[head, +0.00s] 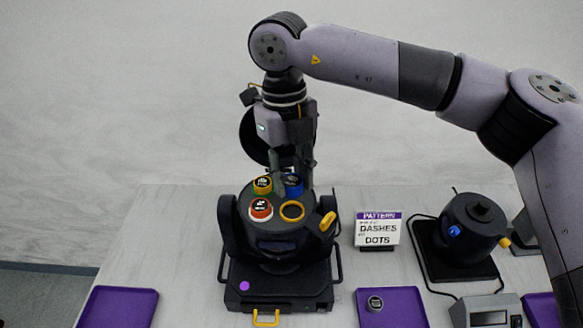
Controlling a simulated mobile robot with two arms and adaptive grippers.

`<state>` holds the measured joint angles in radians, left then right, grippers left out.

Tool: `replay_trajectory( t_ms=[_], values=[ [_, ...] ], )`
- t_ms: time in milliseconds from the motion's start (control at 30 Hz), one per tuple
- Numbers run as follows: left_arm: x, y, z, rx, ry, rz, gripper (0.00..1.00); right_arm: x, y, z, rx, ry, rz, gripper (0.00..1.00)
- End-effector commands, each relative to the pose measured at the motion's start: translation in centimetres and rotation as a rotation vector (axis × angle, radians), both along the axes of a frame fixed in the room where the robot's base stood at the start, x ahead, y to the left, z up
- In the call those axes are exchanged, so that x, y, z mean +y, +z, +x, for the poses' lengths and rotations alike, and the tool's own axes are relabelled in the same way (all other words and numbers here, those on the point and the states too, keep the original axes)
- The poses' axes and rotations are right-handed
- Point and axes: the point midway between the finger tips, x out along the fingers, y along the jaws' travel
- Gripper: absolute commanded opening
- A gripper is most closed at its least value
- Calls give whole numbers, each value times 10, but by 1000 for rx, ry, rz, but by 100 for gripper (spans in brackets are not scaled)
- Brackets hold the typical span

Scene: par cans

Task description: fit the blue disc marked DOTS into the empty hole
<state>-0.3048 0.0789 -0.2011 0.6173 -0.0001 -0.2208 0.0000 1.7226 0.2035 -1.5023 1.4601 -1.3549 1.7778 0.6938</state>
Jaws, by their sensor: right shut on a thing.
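The blue disc (294,188) is at the back right of the dark round fixture's top (277,221). My right gripper (288,172) points down from above and is shut on it, hiding part of it. Its marking is too small to read, and I cannot tell whether it is seated or slightly raised. In front of it, a yellow-rimmed opening (292,220) looks empty. A yellow-rimmed disc (262,185) and a white-and-orange disc (260,210) sit on the left of the same top. My left gripper is out of view.
A sign (377,230) reads PATTERN, DASHES, DOTS. A purple tray (405,312) holds a grey disc (375,303). Another purple tray (118,305) is empty. A dark lamp-like unit (472,226) and a grey box with a display (487,312) stand at right.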

Motion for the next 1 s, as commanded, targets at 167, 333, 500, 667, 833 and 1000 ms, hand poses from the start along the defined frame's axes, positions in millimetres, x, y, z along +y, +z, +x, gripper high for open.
replay_trajectory(
  t_ms=[167, 333, 500, 667, 833, 1000],
  values=[
    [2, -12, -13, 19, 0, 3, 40, 0, -20, 0, 2, -1, 0, 11],
    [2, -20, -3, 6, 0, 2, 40, 0, -37, 0, 0, -1, 1, 11],
    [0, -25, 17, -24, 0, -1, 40, -1, -51, 0, 1, -2, -1, 11],
    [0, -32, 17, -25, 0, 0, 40, 0, -54, 1, 0, -1, 0, 11],
    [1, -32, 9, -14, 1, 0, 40, 0, -53, 1, 0, 0, 0, 11],
    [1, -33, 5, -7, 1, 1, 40, 0, -53, 0, 0, 0, 0, 11]
  ],
)
